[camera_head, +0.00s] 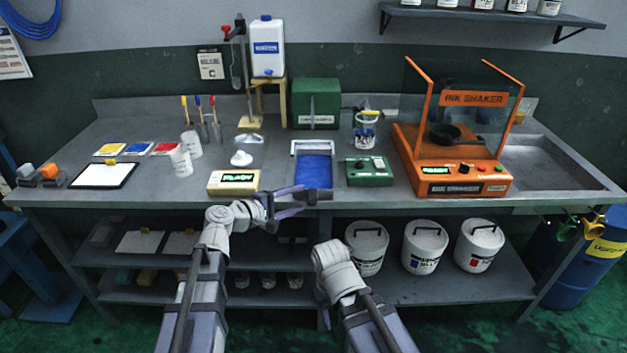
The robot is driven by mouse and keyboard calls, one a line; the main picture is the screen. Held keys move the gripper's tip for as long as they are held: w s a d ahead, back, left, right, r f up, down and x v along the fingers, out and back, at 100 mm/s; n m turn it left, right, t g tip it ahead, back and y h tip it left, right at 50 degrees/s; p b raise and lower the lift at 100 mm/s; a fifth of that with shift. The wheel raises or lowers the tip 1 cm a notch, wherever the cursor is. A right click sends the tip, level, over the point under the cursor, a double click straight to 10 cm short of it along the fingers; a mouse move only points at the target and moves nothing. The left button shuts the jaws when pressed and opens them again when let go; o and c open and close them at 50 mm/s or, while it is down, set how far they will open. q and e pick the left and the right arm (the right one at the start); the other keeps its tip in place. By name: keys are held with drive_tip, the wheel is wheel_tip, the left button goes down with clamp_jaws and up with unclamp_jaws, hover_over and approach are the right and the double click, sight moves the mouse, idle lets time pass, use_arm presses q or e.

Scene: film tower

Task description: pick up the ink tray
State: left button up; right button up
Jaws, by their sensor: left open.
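The ink tray (314,171) is a shallow rectangular tray with a pale rim and a blue inside. It lies on the workbench near the front edge, left of the green box with a lit display. My left gripper (297,202) is open at the bench's front edge, close to the tray's near end. Its fingers point right and overlap the tray's near left corner in the picture; I cannot tell whether they touch it. My right arm shows below the bench front, but its gripper does not show.
A cream box with a lit display (233,181) stands just left of the tray. The green box (369,171) stands to its right, then the orange ink shaker (455,135). A green case (316,103) stands behind. White buckets (424,247) sit on the lower shelf.

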sight(309, 191)
use_arm(q)
drive_tip(key=b+x, duration=0.1)
drive_tip(key=x, duration=0.4)
drive_tip(key=shift+w+d+r, duration=0.1)
drive_tip(key=shift+w+r, duration=0.05)
clamp_jaws()
idle(1.3)
